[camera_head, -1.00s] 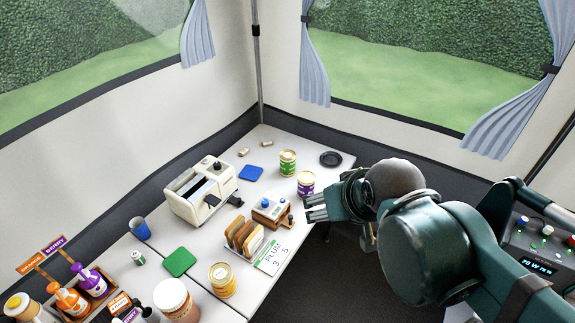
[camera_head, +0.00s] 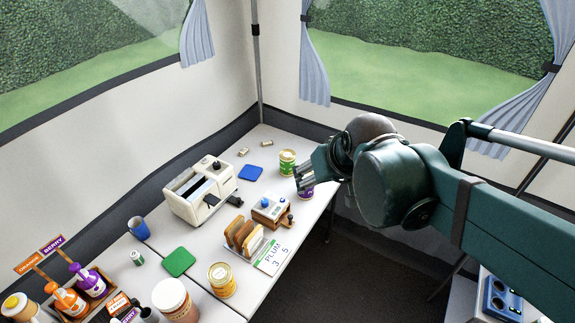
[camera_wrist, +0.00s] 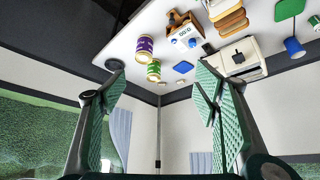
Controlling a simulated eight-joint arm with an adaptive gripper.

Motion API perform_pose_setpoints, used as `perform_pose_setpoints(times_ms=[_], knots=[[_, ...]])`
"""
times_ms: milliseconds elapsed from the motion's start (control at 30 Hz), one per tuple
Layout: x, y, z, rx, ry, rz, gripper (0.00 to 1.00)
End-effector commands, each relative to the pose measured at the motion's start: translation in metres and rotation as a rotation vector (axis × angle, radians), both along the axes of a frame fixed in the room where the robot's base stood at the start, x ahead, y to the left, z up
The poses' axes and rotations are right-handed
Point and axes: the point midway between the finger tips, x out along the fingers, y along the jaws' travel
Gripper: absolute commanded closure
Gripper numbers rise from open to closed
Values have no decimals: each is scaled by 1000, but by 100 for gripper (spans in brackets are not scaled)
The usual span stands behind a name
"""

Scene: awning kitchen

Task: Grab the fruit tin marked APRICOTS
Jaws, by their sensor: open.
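Three fruit tins stand on the white table, and I cannot read their labels. A green-labelled tin (camera_head: 287,162) is near the far corner. A purple-labelled tin (camera_head: 306,191) is partly hidden behind my gripper (camera_head: 303,176). A yellow-orange tin (camera_head: 222,280) stands at the near end, well away from the gripper. In the wrist view the purple tin (camera_wrist: 144,46) and the green tin (camera_wrist: 153,70) appear between and beyond the fingers of my gripper (camera_wrist: 163,85), which are apart with nothing between them.
A blue pad (camera_head: 250,173) and green pad (camera_head: 179,262) lie flat.

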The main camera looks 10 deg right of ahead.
Motion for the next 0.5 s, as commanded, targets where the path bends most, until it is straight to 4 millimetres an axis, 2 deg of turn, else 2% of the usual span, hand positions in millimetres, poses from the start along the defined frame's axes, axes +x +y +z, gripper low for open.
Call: perform_pose_setpoints(times_ms=[500], knots=[[87, -1, -14, -1, 10, 31, 39]])
